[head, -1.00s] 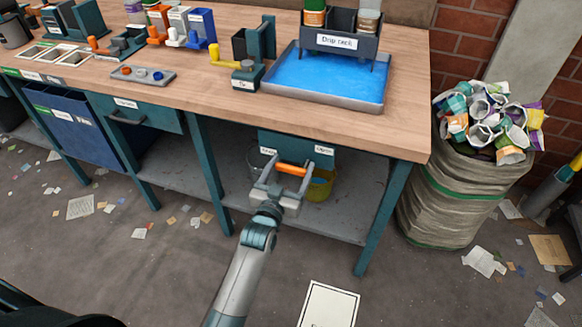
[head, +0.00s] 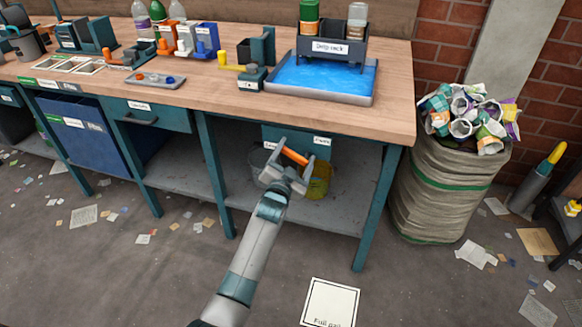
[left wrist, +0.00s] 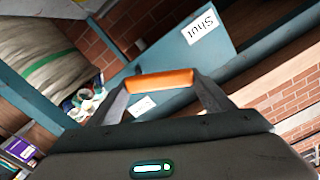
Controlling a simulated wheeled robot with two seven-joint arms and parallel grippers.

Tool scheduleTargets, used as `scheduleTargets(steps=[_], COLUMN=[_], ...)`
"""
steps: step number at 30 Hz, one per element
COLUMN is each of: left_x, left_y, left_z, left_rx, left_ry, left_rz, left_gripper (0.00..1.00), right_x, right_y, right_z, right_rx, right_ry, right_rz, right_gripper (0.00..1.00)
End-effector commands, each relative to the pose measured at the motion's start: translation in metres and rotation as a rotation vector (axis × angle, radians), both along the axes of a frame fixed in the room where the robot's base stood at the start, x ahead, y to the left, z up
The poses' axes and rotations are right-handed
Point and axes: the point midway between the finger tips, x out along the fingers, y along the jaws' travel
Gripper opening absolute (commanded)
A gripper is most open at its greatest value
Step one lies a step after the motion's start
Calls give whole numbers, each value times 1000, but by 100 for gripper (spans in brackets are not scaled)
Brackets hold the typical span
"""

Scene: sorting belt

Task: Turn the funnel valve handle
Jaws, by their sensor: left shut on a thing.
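The orange valve handle (head: 296,156) sits in front of a teal panel (head: 276,137) under the bench. It slants down to the right in the head view. My left gripper (head: 294,158) is shut on the handle, one finger at each end. In the left wrist view the orange handle (left wrist: 160,82) lies between the two fingertips. The teal panel there carries a white "Shut" label (left wrist: 200,27) and a second label that is partly hidden. The funnel itself cannot be made out. My right gripper is not in view.
A grey pail (head: 260,163) and a yellow pail (head: 320,183) stand under the panel, partly behind my gripper. A bench leg (head: 377,212) stands to the right. A full sack (head: 445,188) is beyond it. Blue tray (head: 318,80) on top.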

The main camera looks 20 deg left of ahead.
Motion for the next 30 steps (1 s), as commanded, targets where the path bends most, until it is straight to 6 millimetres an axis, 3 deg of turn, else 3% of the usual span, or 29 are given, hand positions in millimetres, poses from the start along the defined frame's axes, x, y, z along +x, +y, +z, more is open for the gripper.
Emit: scheduleTargets(steps=[5,18,30], left_x=[9,9,9], left_y=[-4,-17,-30], left_z=[6,11,11], left_rx=[144,557,909], left_ry=[-7,-20,-32], left_rz=[-1,-1,-1], left_gripper=[34,34,34], right_x=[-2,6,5], right_y=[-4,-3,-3], right_z=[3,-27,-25], right_rx=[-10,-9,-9], right_ry=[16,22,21], right_rz=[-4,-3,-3], right_gripper=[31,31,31])
